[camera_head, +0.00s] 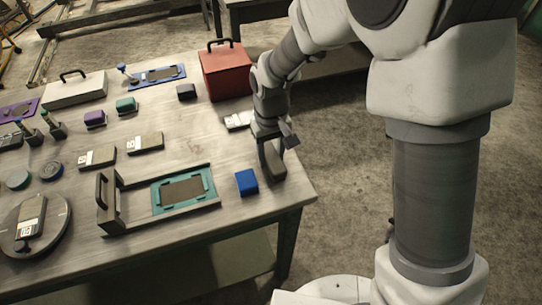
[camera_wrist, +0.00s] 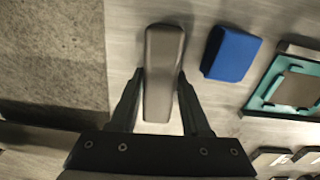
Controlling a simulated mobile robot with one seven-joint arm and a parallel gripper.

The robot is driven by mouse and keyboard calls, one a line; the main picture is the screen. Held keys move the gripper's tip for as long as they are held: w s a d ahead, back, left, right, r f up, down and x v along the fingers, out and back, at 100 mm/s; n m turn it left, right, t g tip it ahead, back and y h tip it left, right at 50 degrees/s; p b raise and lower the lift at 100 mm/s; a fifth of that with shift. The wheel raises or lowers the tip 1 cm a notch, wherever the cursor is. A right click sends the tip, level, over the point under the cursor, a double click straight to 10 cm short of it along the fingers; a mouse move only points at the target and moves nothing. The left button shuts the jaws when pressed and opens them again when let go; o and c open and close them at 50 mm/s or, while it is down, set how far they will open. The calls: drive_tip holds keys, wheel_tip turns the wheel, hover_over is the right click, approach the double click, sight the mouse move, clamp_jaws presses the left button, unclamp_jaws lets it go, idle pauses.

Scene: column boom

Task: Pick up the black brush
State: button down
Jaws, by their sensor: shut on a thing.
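The black brush is a long, plain, dark grey block (camera_wrist: 163,75). It lies between the two fingers of my gripper (camera_wrist: 162,95) in the wrist view, running lengthwise away from the palm. The fingers are closed against its sides. In the head view, the brush (camera_head: 272,164) shows below my gripper (camera_head: 273,138), near the right edge of the table. I cannot tell whether its underside touches the table. Its near end is partly hidden by the gripper in the head view.
A blue block (camera_head: 246,182) stands close beside the brush. A teal-framed tray (camera_head: 213,200) with a handle lies left of it. A white-labelled block (camera_head: 238,120) and a red box (camera_head: 226,71) lie behind. The table's right edge (camera_head: 309,184) is close, with open floor beyond.

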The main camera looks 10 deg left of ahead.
sight(273, 157)
drive_tip(key=shift+r, duration=0.5)
drive_tip(key=r, duration=0.4)
drive_tip(key=shift+s+d+p, duration=0.3)
drive_tip(key=shift+s+p, duration=0.05)
drive_tip(key=shift+p, duration=0.05)
drive_tip(key=s+d+r+p, duration=0.1)
drive_tip(key=s+d+r, duration=0.5)
drive_tip(key=s, duration=0.2)
drive_tip(key=shift+s+d, duration=0.25)
drive_tip(key=shift+d, duration=0.05)
drive_tip(key=c, duration=1.1)
unclamp_jaws()
drive_tip(key=c, duration=2.1)
unclamp_jaws()
